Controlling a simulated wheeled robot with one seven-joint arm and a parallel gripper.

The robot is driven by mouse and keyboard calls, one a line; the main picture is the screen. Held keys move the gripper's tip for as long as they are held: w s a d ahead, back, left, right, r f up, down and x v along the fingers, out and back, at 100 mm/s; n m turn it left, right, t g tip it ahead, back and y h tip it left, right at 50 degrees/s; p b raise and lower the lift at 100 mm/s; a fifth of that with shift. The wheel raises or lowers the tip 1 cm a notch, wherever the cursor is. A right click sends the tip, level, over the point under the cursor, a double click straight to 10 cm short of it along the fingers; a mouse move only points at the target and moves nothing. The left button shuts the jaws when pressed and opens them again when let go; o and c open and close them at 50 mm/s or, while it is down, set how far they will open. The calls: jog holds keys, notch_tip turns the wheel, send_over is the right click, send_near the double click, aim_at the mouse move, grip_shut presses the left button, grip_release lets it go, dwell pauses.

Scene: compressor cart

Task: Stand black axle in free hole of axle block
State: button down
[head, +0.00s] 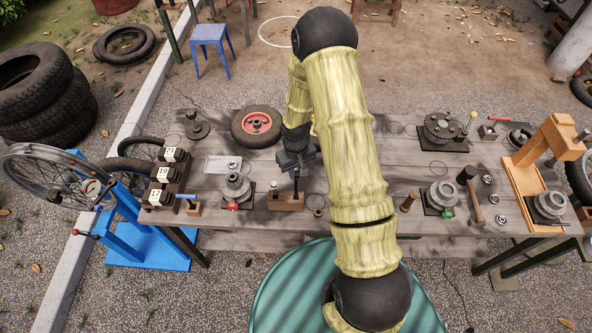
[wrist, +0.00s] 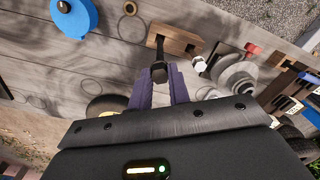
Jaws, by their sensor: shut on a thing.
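My gripper (head: 296,166) is shut on the black axle (head: 296,185), over the right part of the brown axle block (head: 284,204). In the wrist view, the axle's dark head (wrist: 158,71) sits between my fingers (wrist: 161,82), and its shaft reaches to the axle block (wrist: 187,48). The axle looks about upright, with its lower end at the block's top. I cannot tell whether that end is inside a hole. A pale-headed axle (head: 275,194) stands in the block's left part and also shows in the wrist view (wrist: 199,65).
A stepped pulley (head: 237,187) on a dark plate stands left of the block. A red-hubbed wheel (head: 257,126) lies behind it. Numbered blocks (head: 171,173) stand at the left end. A ring (head: 317,204) lies just right of the block. My arm hides the middle of the bench.

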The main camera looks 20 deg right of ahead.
jog(key=shift+f+b, duration=2.7)
jog(key=shift+f, duration=0.65)
dwell(0.7)
jog(key=c, duration=0.8)
grip_release()
jog(key=shift+c, duration=0.2)
jog(key=shift+r, duration=0.1)
jog(key=shift+r+p, duration=2.5)
jog(key=shift+r, duration=1.05)
notch_tip(320, 180, up, 17)
jog(key=b, duration=0.4)
jog(key=shift+r, duration=0.15)
